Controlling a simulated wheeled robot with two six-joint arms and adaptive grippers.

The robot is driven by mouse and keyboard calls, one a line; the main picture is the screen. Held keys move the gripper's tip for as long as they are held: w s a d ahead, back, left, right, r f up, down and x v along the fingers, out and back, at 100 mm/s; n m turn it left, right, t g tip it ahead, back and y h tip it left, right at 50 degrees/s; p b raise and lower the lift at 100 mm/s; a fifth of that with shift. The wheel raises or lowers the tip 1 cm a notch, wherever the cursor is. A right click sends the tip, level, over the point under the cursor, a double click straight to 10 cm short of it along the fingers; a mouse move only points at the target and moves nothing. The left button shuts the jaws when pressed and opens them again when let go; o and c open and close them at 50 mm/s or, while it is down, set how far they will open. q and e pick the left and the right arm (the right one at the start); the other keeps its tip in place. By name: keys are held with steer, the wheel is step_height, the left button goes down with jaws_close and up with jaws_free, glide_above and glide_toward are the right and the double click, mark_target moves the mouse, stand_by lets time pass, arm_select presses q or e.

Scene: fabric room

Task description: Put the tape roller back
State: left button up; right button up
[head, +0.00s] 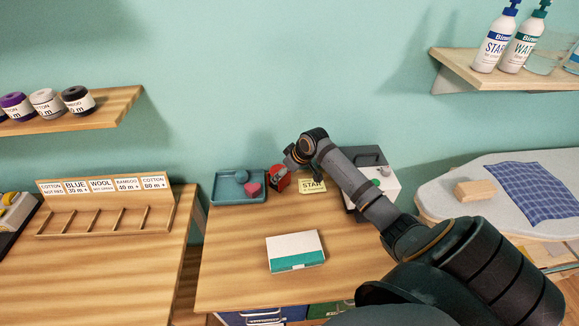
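A red object with a dark part (278,181), possibly the tape roller, is at the back of the middle table, just right of a blue-grey tray (222,201). My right arm reaches in from the right, and my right gripper (289,163) is at the upper right of the red object, overlapping it in the picture. Its fingertips are small and partly hidden, so I cannot tell if they touch or hold it. The tray holds a teal round item (241,176) and a pinkish-red item (254,189). My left gripper is not in view.
A yellow note (313,187) and a white machine with a dark top (384,188) stand right of the red object. A white-and-teal box (295,250) lies in front. An ironing board (440,190) is at right, a label rack (105,224) at left.

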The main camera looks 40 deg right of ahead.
steer(key=v, duration=0.6)
steer(key=shift+s+r, duration=0.25)
steer(key=shift+r, duration=0.15)
